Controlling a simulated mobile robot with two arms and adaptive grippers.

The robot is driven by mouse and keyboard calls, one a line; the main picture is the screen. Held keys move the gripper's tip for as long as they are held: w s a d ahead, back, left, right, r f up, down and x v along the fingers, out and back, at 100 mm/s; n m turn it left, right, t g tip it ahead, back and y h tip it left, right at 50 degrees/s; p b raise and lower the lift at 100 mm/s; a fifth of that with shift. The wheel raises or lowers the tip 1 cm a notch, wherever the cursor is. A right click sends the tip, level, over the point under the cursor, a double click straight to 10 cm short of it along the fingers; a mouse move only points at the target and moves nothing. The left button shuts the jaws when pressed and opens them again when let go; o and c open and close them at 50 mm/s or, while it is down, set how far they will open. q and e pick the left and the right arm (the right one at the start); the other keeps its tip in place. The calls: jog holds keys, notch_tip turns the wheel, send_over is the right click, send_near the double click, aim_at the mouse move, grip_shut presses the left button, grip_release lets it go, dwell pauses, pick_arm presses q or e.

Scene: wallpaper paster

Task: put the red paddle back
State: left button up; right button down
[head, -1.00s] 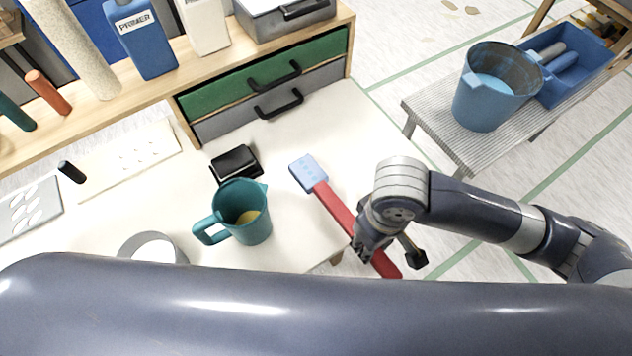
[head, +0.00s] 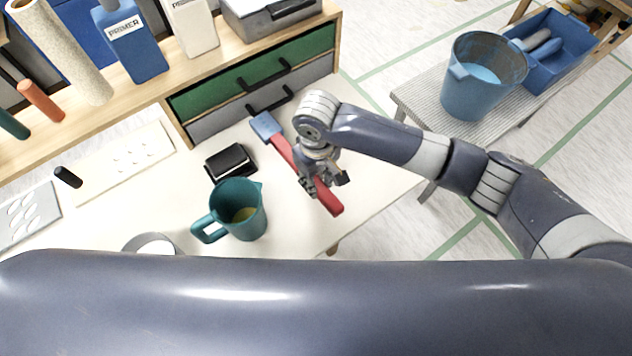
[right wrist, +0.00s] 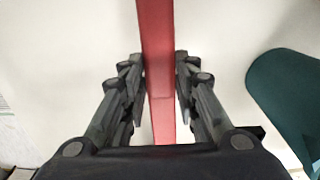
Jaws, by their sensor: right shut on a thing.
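The red paddle has a long red handle (head: 285,152) and a blue head (head: 265,126). My right gripper (head: 318,186) is shut on the handle, near its lower end in the head view. In the right wrist view the red handle (right wrist: 157,35) runs between the fingers (right wrist: 161,85), which close on it from both sides. The blue head points to the upper left, just in front of the grey drawer. I cannot tell how high the paddle is above the table. My left gripper is not in view.
A teal jug (head: 237,207) and a black block (head: 230,162) stand left of the paddle. Green (head: 220,85) and grey drawers (head: 222,123) sit under a wooden shelf holding primer bottles (head: 133,45). A blue bucket (head: 472,95) and blue tray (head: 556,78) are on the grey bench at right.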

aim_at(316, 182)
notch_tip(316, 182, down, 3)
jog(key=shift+r, duration=0.1)
jog(key=shift+w+a+p, duration=0.1)
jog(key=shift+p, duration=0.75)
jog(key=shift+f, duration=0.35)
jog(key=c, duration=1.2)
grip_release()
jog(key=shift+c, duration=0.2)
